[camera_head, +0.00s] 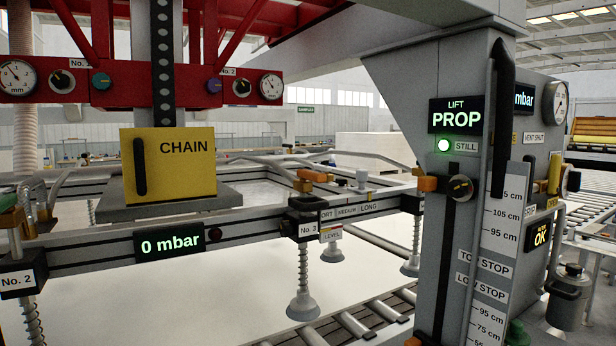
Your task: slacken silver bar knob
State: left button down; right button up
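A small pale silver knob (362,178) stands upright on the silver bar (345,200), near the strip marked SHORT, MEDIUM and LONG. An orange clamp piece (312,175) sits on the frame to its left. Several other knobs show, among them dark ones with a pale bar on the red beam (62,81) and a dark one on the grey column (461,188). I cannot tell for certain which one the task names. Neither of my grippers is in view.
A yellow CHAIN box (170,165) stands on a grey plate at left. The 0 mbar display (171,243) is on the bar's front. A suction cup (303,303) hangs above the roller conveyor (352,325). The grey column with the lit PROP display (457,116) blocks the right.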

aim_at(341, 182)
jog(key=z, duration=0.45)
jog(key=i+z, duration=0.15)
jog(key=z, duration=0.2)
jog(key=i+j+z, duration=0.1)
jog(key=z, duration=0.25)
jog(key=i+z, duration=0.15)
jog(key=z, duration=0.15)
jog(key=j, duration=0.05)
